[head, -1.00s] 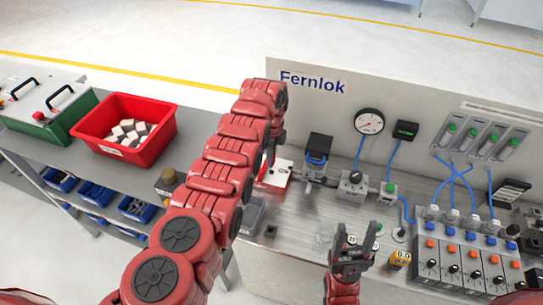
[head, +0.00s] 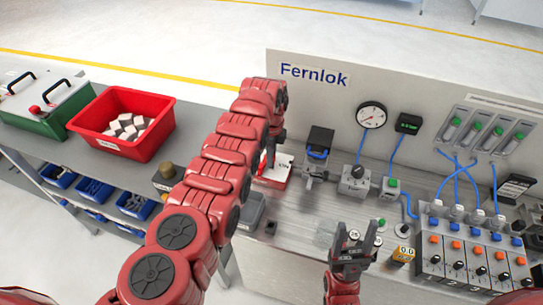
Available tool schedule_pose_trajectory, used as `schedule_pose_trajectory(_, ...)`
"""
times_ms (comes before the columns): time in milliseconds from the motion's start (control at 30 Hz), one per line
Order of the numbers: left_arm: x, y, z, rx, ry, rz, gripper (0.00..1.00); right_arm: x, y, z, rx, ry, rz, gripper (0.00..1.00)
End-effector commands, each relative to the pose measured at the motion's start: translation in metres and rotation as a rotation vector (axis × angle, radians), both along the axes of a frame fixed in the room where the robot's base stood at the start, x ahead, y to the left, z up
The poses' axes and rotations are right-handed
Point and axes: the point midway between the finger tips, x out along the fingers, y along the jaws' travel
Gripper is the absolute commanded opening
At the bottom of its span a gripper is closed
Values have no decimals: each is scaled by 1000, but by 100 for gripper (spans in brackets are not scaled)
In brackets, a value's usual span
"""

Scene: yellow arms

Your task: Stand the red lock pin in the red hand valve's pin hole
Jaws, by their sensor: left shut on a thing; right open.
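My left gripper (head: 270,153), on the red arm coming in from the left, points down beside a red-and-white box-like item (head: 275,171) on the grey bench. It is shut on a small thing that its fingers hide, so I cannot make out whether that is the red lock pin. My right gripper (head: 353,240) is open and empty over the front of the bench, with its fingers upward in the picture. I cannot clearly pick out the red hand valve or its pin hole; my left arm covers part of the bench there.
A blue-and-black clamp device (head: 318,157), a grey regulator (head: 354,181) and a valve bank (head: 465,250) stand along the bench. A gauge (head: 371,115) is on the back panel (head: 420,85). A red bin (head: 120,122) of blocks stands left. Bare bench (head: 300,215) lies between my grippers.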

Motion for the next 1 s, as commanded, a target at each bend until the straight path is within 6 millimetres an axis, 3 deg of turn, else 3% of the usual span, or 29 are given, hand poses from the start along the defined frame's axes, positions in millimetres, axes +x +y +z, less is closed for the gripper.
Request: schedule_pose_trajectory(1000,0,0,-20,0,1,0,0,0,0,-20,0,0,0,58)
